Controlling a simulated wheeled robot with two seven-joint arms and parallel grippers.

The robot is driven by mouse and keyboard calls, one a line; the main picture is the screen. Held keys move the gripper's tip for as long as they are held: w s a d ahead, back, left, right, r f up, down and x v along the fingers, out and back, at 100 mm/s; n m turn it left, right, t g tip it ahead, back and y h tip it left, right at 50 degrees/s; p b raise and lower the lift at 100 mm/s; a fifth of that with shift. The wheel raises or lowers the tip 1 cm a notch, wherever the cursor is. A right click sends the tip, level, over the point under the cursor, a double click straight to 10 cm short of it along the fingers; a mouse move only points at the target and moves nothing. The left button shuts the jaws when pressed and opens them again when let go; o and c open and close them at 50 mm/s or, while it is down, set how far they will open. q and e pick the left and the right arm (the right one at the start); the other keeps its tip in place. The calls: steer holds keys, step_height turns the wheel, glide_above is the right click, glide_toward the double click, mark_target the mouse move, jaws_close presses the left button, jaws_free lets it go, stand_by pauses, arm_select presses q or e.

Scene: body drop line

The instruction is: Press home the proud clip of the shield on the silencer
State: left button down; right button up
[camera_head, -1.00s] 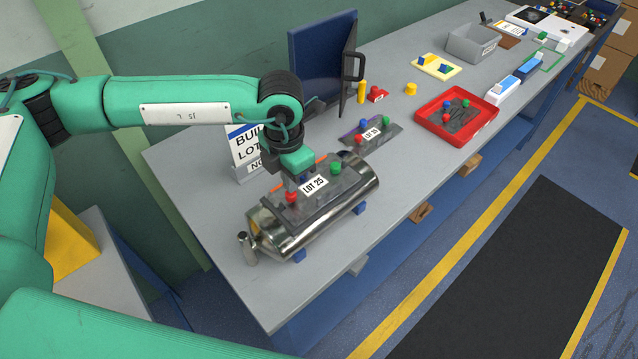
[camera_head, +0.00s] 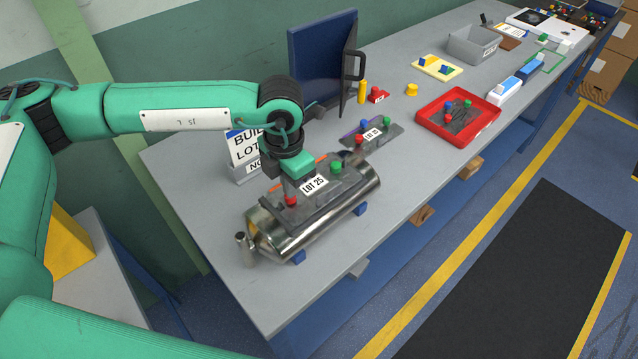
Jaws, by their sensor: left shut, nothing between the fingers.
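The silencer (camera_head: 312,231) is a shiny metal cylinder lying on blue supports near the front of the bench. The shield (camera_head: 320,203), a grey plate with a "LOT 25" label, lies along its top. A red clip (camera_head: 291,201) shows at the shield's near left end and a green clip (camera_head: 337,167) at its far right. My left gripper (camera_head: 290,186) is shut and empty, pointing down over the shield's back left part, close to the red clip. Whether it touches is unclear. The gripper hides any clip beneath it. My right gripper is not in view.
A second shield (camera_head: 385,137) with coloured clips lies behind the silencer. A red tray (camera_head: 429,115) holds another. A sign (camera_head: 244,146) and a blue panel with a handle (camera_head: 318,57) stand at the back. The bench's front right strip is clear.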

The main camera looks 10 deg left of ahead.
arm_select(q)
steer(key=shift+b, duration=0.55)
stand_by(0.6)
steer(key=c, duration=2.1)
jaws_free()
steer(key=o, duration=0.6)
steer(key=shift+r, duration=0.1)
steer(key=shift+r+p, duration=0.5)
steer(key=shift+r, duration=2.4)
